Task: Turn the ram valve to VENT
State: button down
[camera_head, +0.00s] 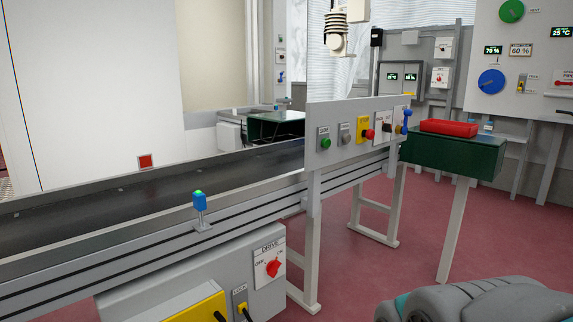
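I cannot make out a ram valve by its label. A blue handle (406,121) stands upright at the right end of the grey control panel (322,161), beside a small white plate with a dark switch and print too small to read. On the white wall board at the upper right, a green round knob (511,11) has a small label beside it, perhaps VENT. A blue round knob (491,81) sits below it, and a red handle (564,83) is at the right edge. My gripper is not in view. A grey, rounded part at the bottom right seems to be my arm.
The conveyor (130,206) crosses the left and middle, with a blue sensor (200,198) on its rail and a red DRIVE knob (273,268) below. A red tray (449,128) lies on a dark green table (455,155). The red floor (375,265) right of the conveyor is open.

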aim_at(407, 112)
jog(key=i+l+z, duration=0.4)
jog(key=i+l, duration=0.6)
